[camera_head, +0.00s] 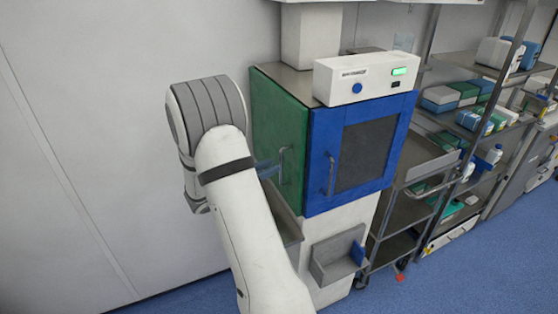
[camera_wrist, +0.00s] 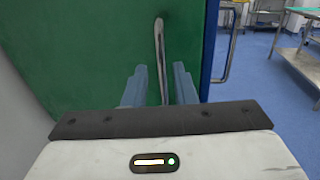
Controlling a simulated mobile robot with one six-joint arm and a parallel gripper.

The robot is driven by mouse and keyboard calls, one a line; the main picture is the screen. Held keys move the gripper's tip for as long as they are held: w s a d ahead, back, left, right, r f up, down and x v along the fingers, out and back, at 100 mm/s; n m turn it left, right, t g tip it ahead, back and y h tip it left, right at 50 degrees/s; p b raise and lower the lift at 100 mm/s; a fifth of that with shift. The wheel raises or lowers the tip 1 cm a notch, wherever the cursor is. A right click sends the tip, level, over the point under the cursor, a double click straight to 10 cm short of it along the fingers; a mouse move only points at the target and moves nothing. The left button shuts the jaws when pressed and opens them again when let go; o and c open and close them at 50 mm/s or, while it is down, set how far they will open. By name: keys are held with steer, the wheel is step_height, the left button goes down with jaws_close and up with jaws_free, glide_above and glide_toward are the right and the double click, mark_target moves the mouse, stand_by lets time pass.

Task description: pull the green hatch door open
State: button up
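The green hatch door (camera_head: 277,120) is on the left side of the cabinet and looks closed. Its upright metal handle (camera_head: 282,163) is near the door's right edge. In the wrist view the green door (camera_wrist: 90,55) fills much of the picture, and the handle (camera_wrist: 159,50) runs down between my two blue-grey fingers. My gripper (camera_wrist: 160,85) is open, with a gap visible on each side of the handle. In the head view my gripper (camera_head: 266,168) is at the handle, partly hidden by my arm. How deep the handle sits between the fingers is hard to tell.
A blue-framed door (camera_head: 355,150) with a dark window and its own handle (camera_head: 331,175) adjoins on the right. A control box (camera_head: 365,78) sits on top. A wall (camera_head: 90,130) stands left; a metal cart (camera_head: 410,205) stands right.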

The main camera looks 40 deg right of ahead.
mark_target(280, 181)
steer(key=shift+d+p, duration=0.5)
steer(key=shift+d, duration=1.85)
steer(key=shift+c, duration=0.3)
steer(key=shift+s, duration=0.1)
jaws_close()
